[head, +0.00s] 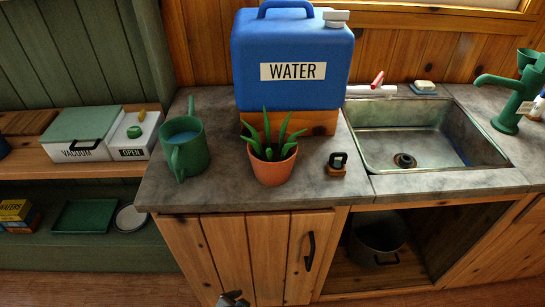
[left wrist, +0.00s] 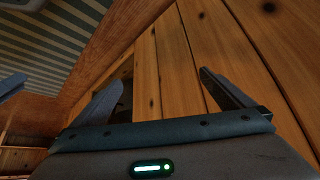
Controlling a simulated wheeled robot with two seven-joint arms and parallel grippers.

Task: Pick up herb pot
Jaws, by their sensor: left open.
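The herb pot (head: 273,166) is a terracotta pot with spiky green leaves. It stands upright on the grey stone counter near the front edge, in front of the blue water container, in the head view. A small dark gripper part (head: 233,299), which seems to be my left gripper, shows at the bottom edge, below the counter and in front of the wooden cabinet. In the left wrist view my left gripper (left wrist: 162,80) is open and empty, with wooden planks beyond its fingers. The pot does not show there. My right gripper is not in view.
A green watering can (head: 183,146) stands left of the pot. The blue water container (head: 292,62) rests on a wooden block (head: 315,122) behind it. A small dark object on a wooden base (head: 337,165) sits to the right. The counter's front edge (head: 245,207) overhangs my gripper's area. A sink (head: 430,140) lies right.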

